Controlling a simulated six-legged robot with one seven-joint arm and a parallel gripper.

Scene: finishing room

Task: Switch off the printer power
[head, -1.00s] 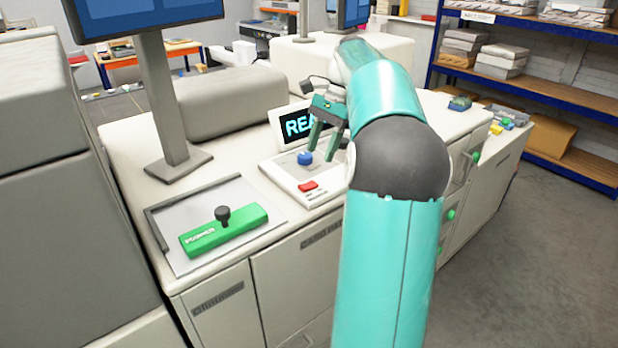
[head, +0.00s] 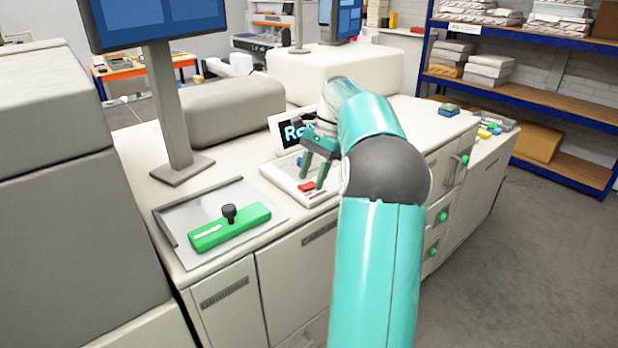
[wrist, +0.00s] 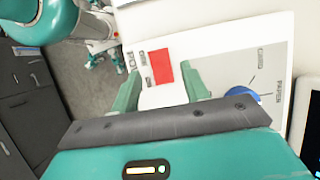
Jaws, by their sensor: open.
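The red power switch (head: 306,187) sits on a white control panel (head: 282,180) on top of the printer. In the wrist view the red switch (wrist: 163,68) lies just past and between the two fingertips, beside printed lettering that looks like POWER. My gripper (head: 313,178) is open with its fingers pointing down over the switch. It holds nothing, and I cannot tell whether a fingertip touches the panel. A blue knob (wrist: 242,96) with PAPER and CARD marks is on the same panel, to the right of the fingers. Which way the switch is set is unclear.
A small lit display (head: 290,133) stands behind the panel. A monitor on a stand (head: 170,100) rises at left. Blue shelving (head: 525,95) is at right, with clear floor before it.

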